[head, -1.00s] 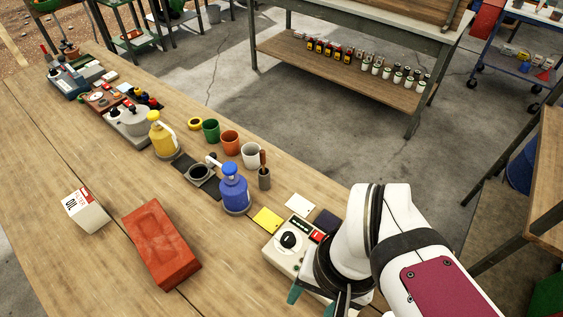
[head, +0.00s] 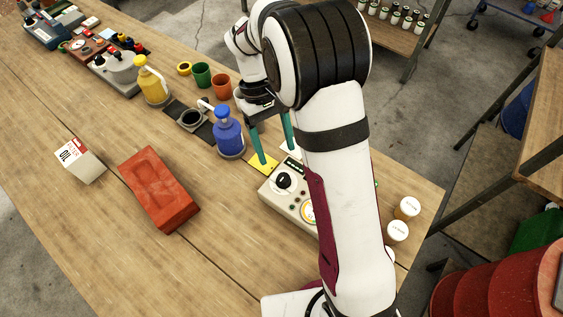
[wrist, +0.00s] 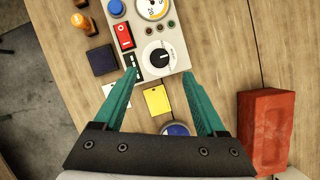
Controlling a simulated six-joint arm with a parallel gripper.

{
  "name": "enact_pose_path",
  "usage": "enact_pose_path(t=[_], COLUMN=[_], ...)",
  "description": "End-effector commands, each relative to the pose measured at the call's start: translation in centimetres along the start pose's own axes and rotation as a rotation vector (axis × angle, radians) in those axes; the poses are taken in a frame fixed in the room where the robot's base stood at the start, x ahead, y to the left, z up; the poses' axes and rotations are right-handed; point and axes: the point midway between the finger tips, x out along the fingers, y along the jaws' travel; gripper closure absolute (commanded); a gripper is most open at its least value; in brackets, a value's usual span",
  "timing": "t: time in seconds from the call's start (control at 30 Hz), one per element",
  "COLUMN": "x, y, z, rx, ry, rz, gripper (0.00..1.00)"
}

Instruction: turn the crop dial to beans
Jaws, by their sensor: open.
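The crop dial, a black knob on a white face, sits on a beige control box (head: 268,192); the dial (head: 284,181) shows in the head view and the dial (wrist: 159,56) also in the wrist view. A pale pointer mark is visible on it, but its labels are too small to read. My gripper (head: 278,156), with teal fingers, is open and empty above the box's far edge, near a yellow card (head: 262,165). In the wrist view my gripper (wrist: 160,75) has its fingertips on either side of the dial's near side, apart from it. My arm hides the box's right part.
The box also bears a red switch (wrist: 124,36), a blue button (wrist: 116,7) and a gauge (wrist: 153,9). A blue sprayer bottle (head: 229,137) stands left of my gripper. A red brick (head: 158,188) and an oil carton (head: 80,161) lie left, with bare wood between brick and box.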

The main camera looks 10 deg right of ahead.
Motion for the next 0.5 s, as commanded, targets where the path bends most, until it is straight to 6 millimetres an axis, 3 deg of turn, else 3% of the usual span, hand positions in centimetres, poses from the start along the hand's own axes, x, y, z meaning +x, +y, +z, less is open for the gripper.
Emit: enact_pose_path(t=[0.2,0.33,0.5], x=[5.6,7.3,8.0], y=[-0.1,0.0,0.0], z=[0.1,0.0,0.0], rx=[0.001,0.001,0.003], ry=[-0.003,-0.001,0.001], rz=[-0.003,-0.002,-0.002], gripper=[0.27,0.27,0.27])
